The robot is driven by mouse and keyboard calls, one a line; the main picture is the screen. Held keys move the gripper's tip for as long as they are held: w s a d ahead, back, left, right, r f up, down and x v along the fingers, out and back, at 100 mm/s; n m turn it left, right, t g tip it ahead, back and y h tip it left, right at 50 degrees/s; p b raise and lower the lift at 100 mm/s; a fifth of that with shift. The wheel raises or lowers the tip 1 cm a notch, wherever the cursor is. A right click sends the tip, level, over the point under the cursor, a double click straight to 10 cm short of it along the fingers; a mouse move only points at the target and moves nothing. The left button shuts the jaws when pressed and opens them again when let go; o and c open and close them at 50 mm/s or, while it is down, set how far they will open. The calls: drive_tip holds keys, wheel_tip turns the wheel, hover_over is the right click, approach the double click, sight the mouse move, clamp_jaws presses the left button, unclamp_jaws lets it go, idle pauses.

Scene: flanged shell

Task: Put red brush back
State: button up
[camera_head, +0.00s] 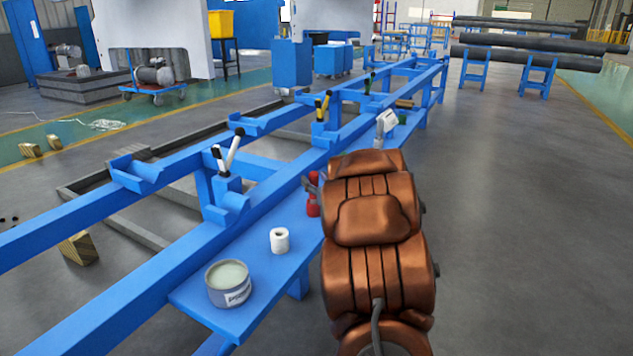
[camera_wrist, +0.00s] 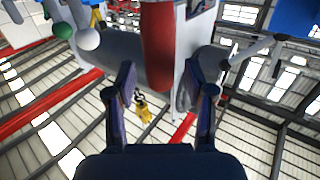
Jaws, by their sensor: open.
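A red object (camera_head: 313,196), seemingly the red brush, shows at the left edge of my copper arm above the blue shelf. The arm hides part of it, and I cannot tell whether it touches the shelf. In the wrist view a red, rounded handle-like shape (camera_wrist: 157,45) hangs down ahead of my gripper (camera_wrist: 163,92). The two dark fingers are apart, one on each side of the line to that shape, with clear space between them. In the head view the gripper is largely hidden by the arm.
The long blue shelf (camera_head: 255,262) bears a tin (camera_head: 229,284) and a white roll (camera_head: 279,240). A blue holder (camera_head: 228,190) with black and white handles stands on the blue rail. Yellow and black handles (camera_head: 322,106) stand farther along. The floor to the right is clear.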

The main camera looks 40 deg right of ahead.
drive_tip(key=shift+s+r, duration=0.15)
drive_tip(key=v, duration=1.1)
drive_tip(key=shift+s+a+b, duration=0.15)
drive_tip(key=shift+s+b, duration=0.15)
drive_tip(key=shift+b, duration=0.1)
idle(0.4)
